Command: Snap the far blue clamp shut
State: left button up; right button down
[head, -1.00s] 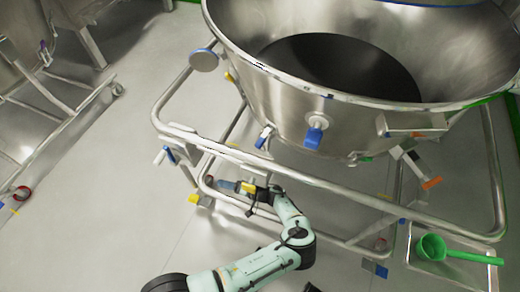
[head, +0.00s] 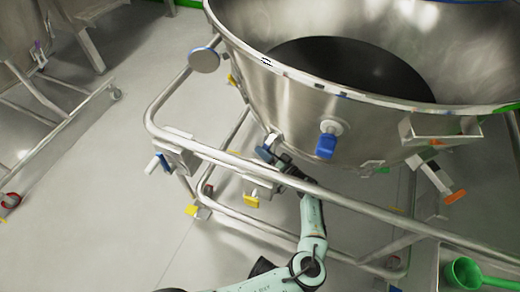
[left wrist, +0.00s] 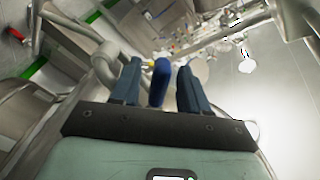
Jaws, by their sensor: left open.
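My left gripper (head: 268,148) is open at the lower outside of the steel bowl (head: 280,105). In the left wrist view a blue clamp handle (left wrist: 160,82) stands between the two open fingers (left wrist: 158,88), with room visible on both sides. In the head view the gripper largely covers that handle, and I cannot tell whether they touch. Another blue handle (head: 327,145) hangs on the bowl's front wall, right of the gripper. Which clamp is the far one is not clear from these views. My right gripper is out of view.
A tubular steel frame (head: 400,220) surrounds the bowl, and its upper rail runs close to my left forearm. A blue-ended lever (head: 160,163) sits on the frame's left corner. A green scoop (head: 462,273) lies at lower right.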

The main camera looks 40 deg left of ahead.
pick_arm(q)
jog(key=shift+w+a, duration=0.15)
jog(key=shift+a, duration=0.55)
jog(key=shift+w+a, duration=0.1)
jog(key=shift+a, duration=0.55)
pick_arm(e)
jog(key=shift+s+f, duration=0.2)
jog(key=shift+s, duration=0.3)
pick_arm(q)
grip_shut()
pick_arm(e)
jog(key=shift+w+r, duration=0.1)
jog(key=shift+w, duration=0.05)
